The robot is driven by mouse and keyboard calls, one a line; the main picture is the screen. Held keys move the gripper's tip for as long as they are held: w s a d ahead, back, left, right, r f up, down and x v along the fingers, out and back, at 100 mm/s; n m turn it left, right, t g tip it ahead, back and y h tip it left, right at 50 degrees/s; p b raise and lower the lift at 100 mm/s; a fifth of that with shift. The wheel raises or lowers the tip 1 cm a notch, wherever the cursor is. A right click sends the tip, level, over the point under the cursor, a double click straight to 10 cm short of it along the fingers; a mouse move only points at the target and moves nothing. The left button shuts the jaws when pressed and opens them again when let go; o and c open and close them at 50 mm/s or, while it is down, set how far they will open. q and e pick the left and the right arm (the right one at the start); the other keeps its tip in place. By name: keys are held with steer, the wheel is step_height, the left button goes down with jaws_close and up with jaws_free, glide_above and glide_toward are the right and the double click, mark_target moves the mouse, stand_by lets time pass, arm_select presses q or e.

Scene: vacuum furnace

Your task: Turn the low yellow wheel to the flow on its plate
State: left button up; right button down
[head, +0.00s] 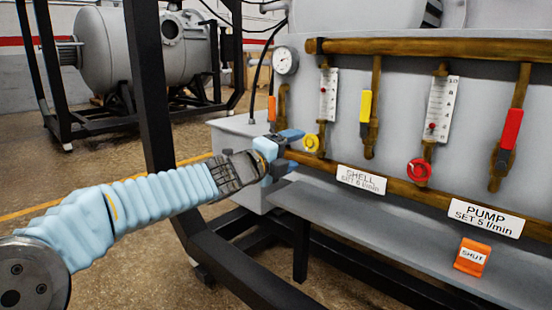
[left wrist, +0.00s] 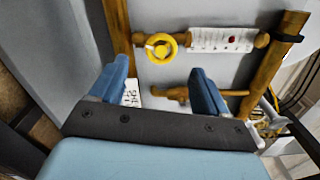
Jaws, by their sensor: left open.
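The low yellow wheel (head: 311,143) sits at the foot of the left flow meter (head: 328,95), on the panel's front. Its plate (head: 361,179) on the lower pipe reads SHELL and a set flow in l/min, probably 6. The meter has a red float low in its scale. My left gripper (head: 288,150) is open and empty, left of the wheel and apart from it. In the left wrist view the wheel (left wrist: 161,48) shows beyond and between the open fingers (left wrist: 160,72), and the meter (left wrist: 222,40) lies right of it. My right gripper is not in view.
A red wheel (head: 419,170) sits under the right meter (head: 439,108), above the PUMP plate (head: 486,218). Yellow (head: 366,106) and red (head: 511,128) lever handles stand nearby. An orange SHUT tag (head: 472,257) is below. The lower pipe (head: 402,189) runs close to my left gripper.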

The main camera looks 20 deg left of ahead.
arm_select(q)
steer(key=v, duration=0.6)
steer(key=shift+s, duration=0.2)
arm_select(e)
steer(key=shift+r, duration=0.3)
